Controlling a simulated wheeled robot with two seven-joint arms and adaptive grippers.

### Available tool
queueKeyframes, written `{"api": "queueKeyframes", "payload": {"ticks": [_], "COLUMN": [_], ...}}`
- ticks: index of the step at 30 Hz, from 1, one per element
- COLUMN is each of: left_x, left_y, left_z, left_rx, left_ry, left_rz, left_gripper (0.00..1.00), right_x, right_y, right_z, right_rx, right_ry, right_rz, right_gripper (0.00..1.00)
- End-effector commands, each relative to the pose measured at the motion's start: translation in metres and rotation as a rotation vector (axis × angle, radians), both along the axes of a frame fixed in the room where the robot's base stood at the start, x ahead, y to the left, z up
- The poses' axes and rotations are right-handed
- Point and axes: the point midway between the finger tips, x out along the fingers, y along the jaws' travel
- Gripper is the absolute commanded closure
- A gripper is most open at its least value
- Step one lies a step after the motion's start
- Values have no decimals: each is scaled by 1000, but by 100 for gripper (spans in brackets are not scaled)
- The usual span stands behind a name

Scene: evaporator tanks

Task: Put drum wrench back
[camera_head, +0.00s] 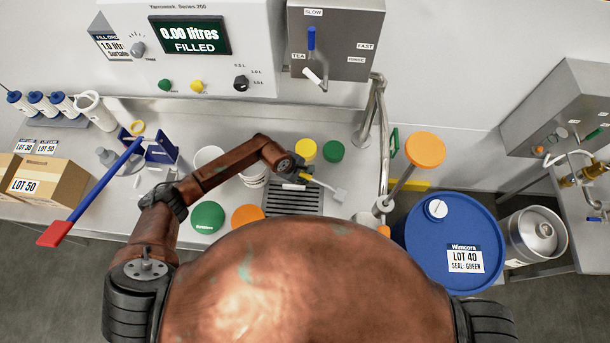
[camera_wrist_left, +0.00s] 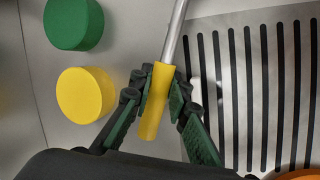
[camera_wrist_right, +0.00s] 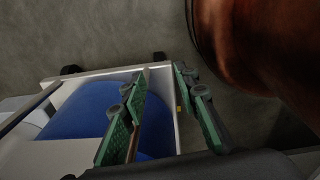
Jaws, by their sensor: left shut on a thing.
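The drum wrench (camera_head: 337,193), a tool with a yellow handle and a pale grey head, is in my left gripper (camera_head: 300,178) above the back of the slotted drain grate (camera_head: 292,206). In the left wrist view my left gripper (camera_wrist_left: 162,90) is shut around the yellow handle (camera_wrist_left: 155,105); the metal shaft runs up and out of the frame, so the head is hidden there. My right gripper (camera_wrist_right: 160,78) is open and empty in the right wrist view, above a pale frame with a blue shape (camera_wrist_right: 90,118). It does not show in the head view.
A yellow cap (camera_head: 305,150) and a green cap (camera_head: 333,151) are behind the wrench. A bent steel pipe (camera_head: 383,150) stands right of the grate. A blue drum (camera_head: 455,240) stands at right. A long blue bar (camera_head: 105,178) with a red end juts out at left.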

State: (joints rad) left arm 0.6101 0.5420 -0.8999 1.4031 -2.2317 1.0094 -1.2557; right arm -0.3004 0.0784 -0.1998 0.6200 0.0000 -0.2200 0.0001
Motion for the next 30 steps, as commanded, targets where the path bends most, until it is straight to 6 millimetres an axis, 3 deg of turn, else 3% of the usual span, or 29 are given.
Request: {"api": "queueKeyframes", "payload": {"ticks": [5,6,9,20,30], "left_x": [0,0,0,0,-13], "left_y": [0,0,0,1,24], "left_z": [-2,-3,-2,3,61], "left_rx": [-1,0,0,1,2], "left_ry": [-1,1,1,0,-3], "left_rz": [0,1,1,0,-2], "left_gripper": [100,83,77,77,77], "right_x": [0,0,0,1,0], "right_y": [-3,-3,-3,-3,-3], "right_z": [-3,-3,-2,2,-2], "right_rx": [-3,-3,-3,-3,-3], "right_ry": [1,1,1,0,0], "right_rz": [1,1,2,2,2], "right_gripper": [72,72,72,72,72]}}
